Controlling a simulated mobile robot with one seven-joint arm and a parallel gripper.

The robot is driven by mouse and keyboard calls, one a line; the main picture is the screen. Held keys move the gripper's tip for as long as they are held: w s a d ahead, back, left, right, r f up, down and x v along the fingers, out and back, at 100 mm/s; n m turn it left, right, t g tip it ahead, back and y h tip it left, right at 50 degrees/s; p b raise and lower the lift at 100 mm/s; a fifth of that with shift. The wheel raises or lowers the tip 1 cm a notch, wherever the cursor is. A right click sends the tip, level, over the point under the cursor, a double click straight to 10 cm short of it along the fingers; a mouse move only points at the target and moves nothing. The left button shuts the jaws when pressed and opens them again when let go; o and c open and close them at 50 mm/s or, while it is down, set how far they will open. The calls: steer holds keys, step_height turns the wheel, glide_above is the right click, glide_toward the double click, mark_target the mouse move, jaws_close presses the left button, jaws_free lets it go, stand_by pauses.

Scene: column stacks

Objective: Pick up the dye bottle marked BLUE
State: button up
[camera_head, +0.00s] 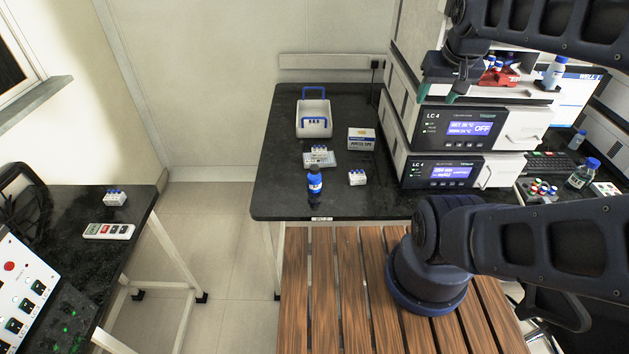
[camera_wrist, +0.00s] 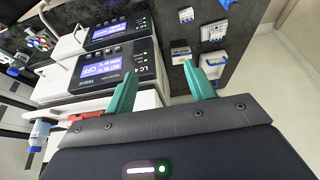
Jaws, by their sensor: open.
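In the wrist view a blue piece at the top edge appears to be this bottle (camera_wrist: 229,4), cut off by the frame. My gripper (camera_head: 437,96) is open and empty, with teal fingers, in front of the stacked instruments and to the right of the bottle. Its spread fingers also show in the wrist view (camera_wrist: 160,85), with nothing between them.
Near the bottle are a vial rack (camera_head: 320,157), a small vial block (camera_head: 357,178), a box (camera_head: 361,139) and a blue-handled tray (camera_head: 314,119). Stacked LC instruments (camera_head: 459,128) stand at right, with a clear blue-capped bottle (camera_head: 555,72) on top. Bench left of the bottle is clear.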

steer(key=n+t+h, duration=0.3)
steer(key=n+h, duration=1)
steer(key=n, duration=0.8)
glide_above(312, 171)
steer(key=s+d, duration=0.3)
steer(key=d, duration=0.2)
step_height(312, 171, down, 26)
steer(key=s+a+f+n+t+y, duration=0.35)
steer(key=a+f+n+t, duration=0.4)
steer(key=a+f, duration=0.3)
steer(key=shift+n, duration=0.55)
steer(key=shift+s+d+r+x, duration=0.1)
steer(key=shift+d+x, duration=0.05)
steer(key=shift+x, duration=1.5)
steer(key=shift+s+d+r+x, duration=0.1)
steer(key=shift+d+x, duration=0.05)
steer(key=shift+x, duration=1.55)
steer(key=shift+s+d+x, duration=0.1)
steer(key=shift+d+x, duration=0.1)
steer(key=shift+x, duration=1.45)
steer(key=shift+c, duration=0.2)
